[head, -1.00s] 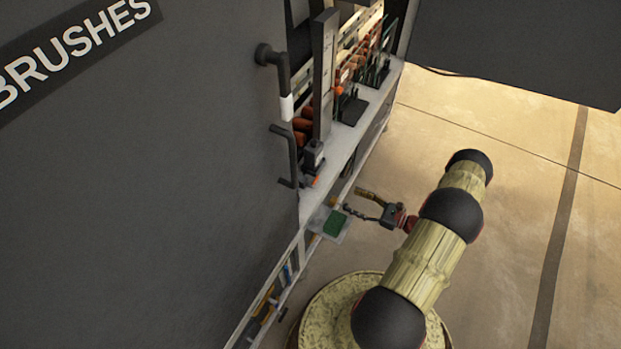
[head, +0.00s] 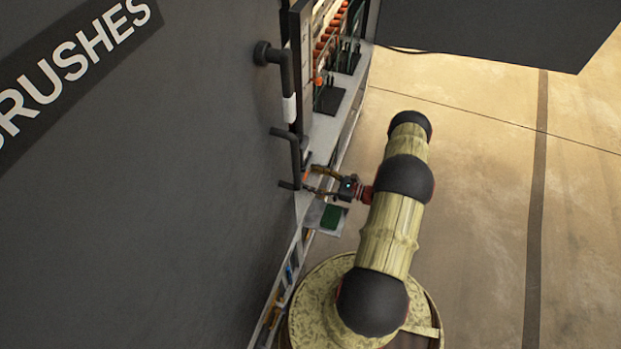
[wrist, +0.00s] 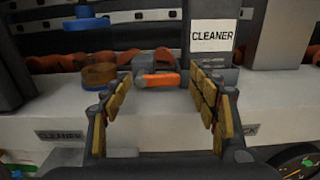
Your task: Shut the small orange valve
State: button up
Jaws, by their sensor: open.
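A small orange valve handle (wrist: 160,81) shows in the wrist view, lying crosswise on a grey fitting above the pale ledge, just left of the unit labelled CLEANER (wrist: 212,38). My gripper (wrist: 160,88) is open, with its yellow-padded fingers left and right of the handle. The handle appears centred between the fingertips; whether it is inside the gap or just beyond, I cannot tell. No finger visibly grips it. In the head view my gripper (head: 312,181) reaches left to the shelf edge beside the dark panel, and the valve is not clear there.
The pale ledge (wrist: 60,110) runs under the fingers. In the head view a dark BRUSHES panel (head: 180,180) with handles stands left, and open floor (head: 490,200) lies right.

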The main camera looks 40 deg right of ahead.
jog(key=shift+w+a, duration=0.25)
jog(key=shift+w, duration=0.2)
jog(key=c, duration=0.7)
jog(key=shift+d+r, duration=0.1)
jog(key=shift+d, duration=0.05)
jog(key=shift+c, duration=1.4)
